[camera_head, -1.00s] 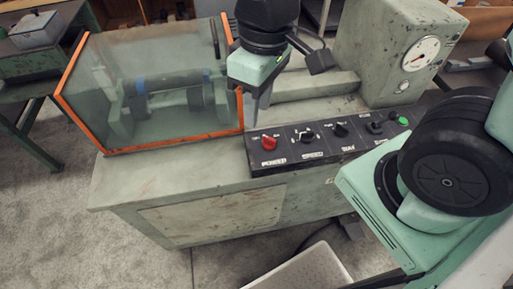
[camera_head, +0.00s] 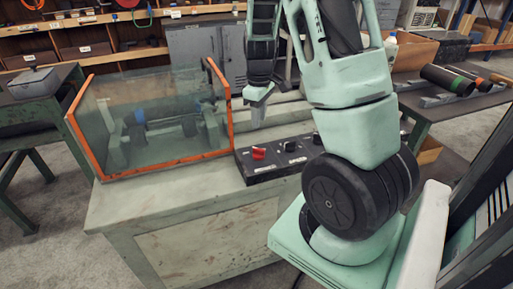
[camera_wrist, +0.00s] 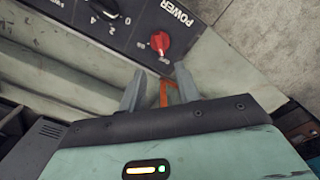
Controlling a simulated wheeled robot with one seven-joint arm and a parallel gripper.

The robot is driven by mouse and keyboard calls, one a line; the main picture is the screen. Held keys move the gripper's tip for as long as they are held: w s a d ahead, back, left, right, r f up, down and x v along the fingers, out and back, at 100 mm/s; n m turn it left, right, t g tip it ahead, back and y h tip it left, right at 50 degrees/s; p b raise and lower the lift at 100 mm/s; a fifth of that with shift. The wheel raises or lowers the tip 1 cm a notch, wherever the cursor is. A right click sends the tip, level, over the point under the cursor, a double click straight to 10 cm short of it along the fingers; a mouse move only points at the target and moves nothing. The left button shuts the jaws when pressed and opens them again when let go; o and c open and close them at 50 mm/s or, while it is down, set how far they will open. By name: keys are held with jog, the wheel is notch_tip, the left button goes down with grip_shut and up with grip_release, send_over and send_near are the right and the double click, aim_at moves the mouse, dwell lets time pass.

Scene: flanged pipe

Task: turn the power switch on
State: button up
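The power switch is a red rotary knob (camera_head: 258,153) at the left end of the black control panel (camera_head: 262,176). In the wrist view the red knob (camera_wrist: 160,42) sits beside the white word POWER; its small position labels are too small to read surely. My gripper (camera_head: 258,113) hangs pointing down behind the panel, above the machine bed and apart from the knob. In the wrist view my gripper (camera_wrist: 159,86) has its two grey fingers spread with nothing held between them, and the knob lies just beyond their tips.
A glass guard with an orange frame (camera_head: 72,135) stands left of the panel. The speed knob (camera_head: 290,146) is right of the power switch. My arm hides the panel's right part and much of the machine. The bench top (camera_head: 150,198) before the guard is clear.

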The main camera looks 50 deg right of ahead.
aim_at(259, 149)
notch_tip(259, 149, down, 12)
jog(key=shift+r, duration=0.25)
grip_shut()
